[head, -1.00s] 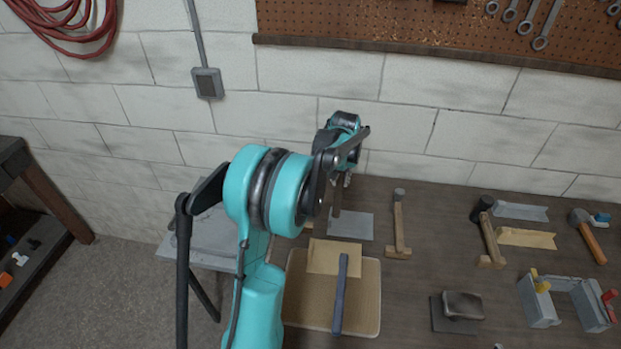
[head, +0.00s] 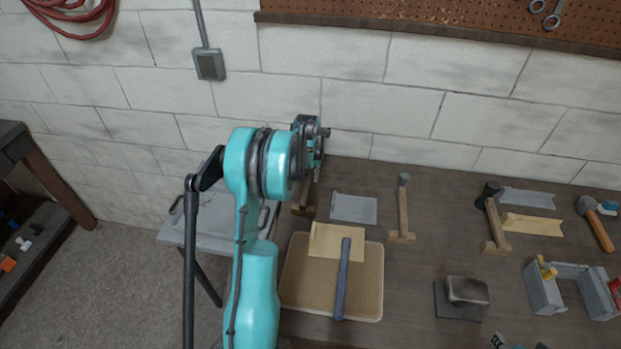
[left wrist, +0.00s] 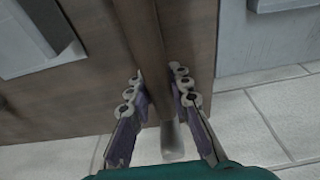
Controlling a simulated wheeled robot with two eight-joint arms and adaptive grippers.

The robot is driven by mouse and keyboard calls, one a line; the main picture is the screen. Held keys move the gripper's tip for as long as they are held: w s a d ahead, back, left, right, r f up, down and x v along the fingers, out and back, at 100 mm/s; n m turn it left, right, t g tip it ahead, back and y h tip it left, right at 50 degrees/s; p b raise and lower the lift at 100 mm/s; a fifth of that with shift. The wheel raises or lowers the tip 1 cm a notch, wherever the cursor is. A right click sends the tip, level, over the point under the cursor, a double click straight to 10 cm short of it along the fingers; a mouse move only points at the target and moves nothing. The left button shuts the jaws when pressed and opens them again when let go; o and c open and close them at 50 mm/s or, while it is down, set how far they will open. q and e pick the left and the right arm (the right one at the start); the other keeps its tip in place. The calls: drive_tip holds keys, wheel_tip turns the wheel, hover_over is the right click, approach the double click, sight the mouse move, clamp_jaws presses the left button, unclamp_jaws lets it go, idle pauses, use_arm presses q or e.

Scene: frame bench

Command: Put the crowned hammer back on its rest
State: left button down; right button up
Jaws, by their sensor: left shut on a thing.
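My left gripper (head: 316,172) is at the far left end of the bench, partly hidden by my arm in the head view. In the left wrist view its fingers (left wrist: 158,100) are shut on the brown handle of a hammer (left wrist: 148,35), with a pale metal part (left wrist: 173,142) just beyond them. A wooden block (head: 304,211), which looks like a rest, shows under the gripper in the head view. Whether the hammer touches it is hidden, and its crown cannot be made out. Part of my right gripper (head: 515,344) seems to show at the bottom edge.
A grey plate (head: 354,208) lies right of the gripper. Further right are a hammer on a wooden rest (head: 402,238) and a black-headed mallet (head: 488,193). A tan mat (head: 300,290) holds a dark blue bar (head: 342,280). The block wall (head: 380,105) stands close behind.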

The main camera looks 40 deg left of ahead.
use_arm(q)
drive_tip(key=shift+f, duration=0.45)
drive_tip(key=shift+f, duration=0.15)
drive_tip(key=c, duration=1.4)
unclamp_jaws()
drive_tip(key=shift+r, duration=0.2)
